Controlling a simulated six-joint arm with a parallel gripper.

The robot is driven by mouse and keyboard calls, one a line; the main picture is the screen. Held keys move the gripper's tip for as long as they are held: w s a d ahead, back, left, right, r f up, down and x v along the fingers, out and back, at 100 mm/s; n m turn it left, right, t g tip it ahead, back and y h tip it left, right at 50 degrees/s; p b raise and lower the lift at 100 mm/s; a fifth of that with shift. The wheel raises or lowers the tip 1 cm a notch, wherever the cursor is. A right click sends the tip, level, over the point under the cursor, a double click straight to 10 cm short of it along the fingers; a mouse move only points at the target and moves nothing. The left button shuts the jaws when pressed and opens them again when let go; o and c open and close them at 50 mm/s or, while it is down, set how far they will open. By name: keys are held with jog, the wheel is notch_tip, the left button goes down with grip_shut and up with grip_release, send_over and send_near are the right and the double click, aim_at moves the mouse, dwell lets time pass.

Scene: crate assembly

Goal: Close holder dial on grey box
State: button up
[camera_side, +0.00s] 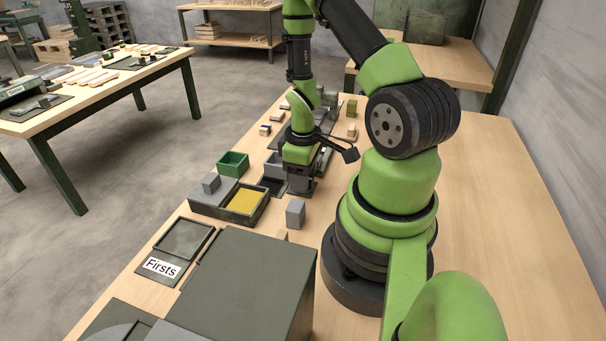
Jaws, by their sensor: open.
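My gripper (301,192) points down over the wooden table, just right of a dark tray section and behind a small grey block. Its jaws are open, but the fingertips are small and dark here, and I cannot tell what lies between them. A large dark grey box (255,275) stands at the front of the table, well nearer the camera than my gripper. I cannot tell whether this is the grey box of the task. No holder dial can be clearly made out; my gripper and arm hide part of the area around and behind them.
A dark tray (209,208) with a yellow-floored compartment stands left of my gripper, with a green open bin (233,163) behind it. A grey block (296,213) stands nearby. Several small blocks lie behind. The table's right side is clear.

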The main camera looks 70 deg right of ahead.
grip_shut()
dwell(0.4)
jog(key=m, duration=0.7)
jog(key=shift+m, duration=0.3)
jog(key=m, duration=0.3)
jog(key=shift+m, duration=2.2)
